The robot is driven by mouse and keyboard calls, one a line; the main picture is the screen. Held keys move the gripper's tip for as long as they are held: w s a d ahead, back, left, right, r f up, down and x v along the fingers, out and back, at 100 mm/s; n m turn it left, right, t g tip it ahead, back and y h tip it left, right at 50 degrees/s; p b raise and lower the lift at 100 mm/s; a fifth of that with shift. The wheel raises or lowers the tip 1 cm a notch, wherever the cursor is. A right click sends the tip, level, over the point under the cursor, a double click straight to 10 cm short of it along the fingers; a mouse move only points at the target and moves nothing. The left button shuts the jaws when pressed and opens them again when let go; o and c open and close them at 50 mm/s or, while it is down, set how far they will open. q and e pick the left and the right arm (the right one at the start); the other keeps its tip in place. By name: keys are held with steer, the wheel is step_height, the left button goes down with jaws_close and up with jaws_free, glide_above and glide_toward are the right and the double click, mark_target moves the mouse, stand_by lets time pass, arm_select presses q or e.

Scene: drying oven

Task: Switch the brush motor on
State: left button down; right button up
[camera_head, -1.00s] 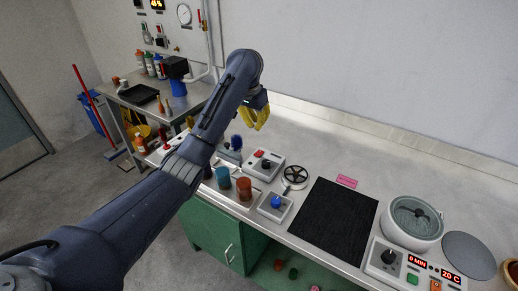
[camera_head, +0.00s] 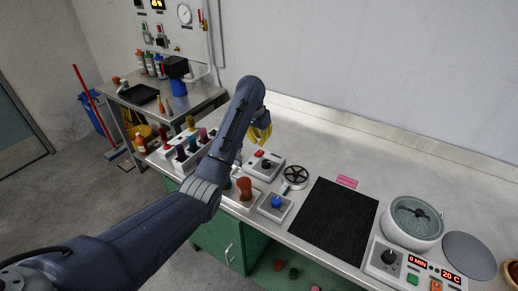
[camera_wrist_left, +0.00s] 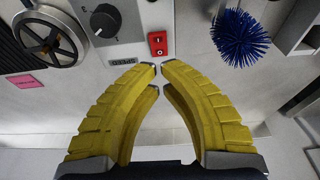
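The brush motor box (camera_head: 275,169) is a pale unit on the bench with a red switch (camera_head: 259,153) and a dark dial. In the left wrist view, the red rocker switch (camera_wrist_left: 158,43) lies just beyond my fingertips, beside the dial (camera_wrist_left: 104,20) and a SPEED label. A round blue brush (camera_wrist_left: 240,38) is to the right of the switch there; my arm hides it in the head view. My left gripper (camera_wrist_left: 160,68) has yellow fingers with the tips together, holding nothing. It also shows in the head view (camera_head: 261,133), just behind the box. My right gripper is out of view.
A black handwheel (camera_head: 295,176) stands right of the box. A tray with a blue knob (camera_head: 277,203), a red-brown jar (camera_head: 244,188) and a black mat (camera_head: 336,222) are nearer the front. The bench along the back wall is clear.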

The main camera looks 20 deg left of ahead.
mark_target(262, 151)
arm_select(q)
steer(key=shift+s+f, duration=0.15)
steer(key=shift+f, duration=2)
steer(key=shift+s+a+f+t, duration=0.2)
steer(key=shift+f+t, duration=0.25)
steer(key=shift+t, duration=0.15)
steer(key=shift+d, duration=0.1)
steer(key=shift+w, duration=0.2)
steer(key=shift+w+d+r, duration=0.1)
steer(key=shift+w+d, duration=0.1)
steer(key=shift+w, duration=0.4)
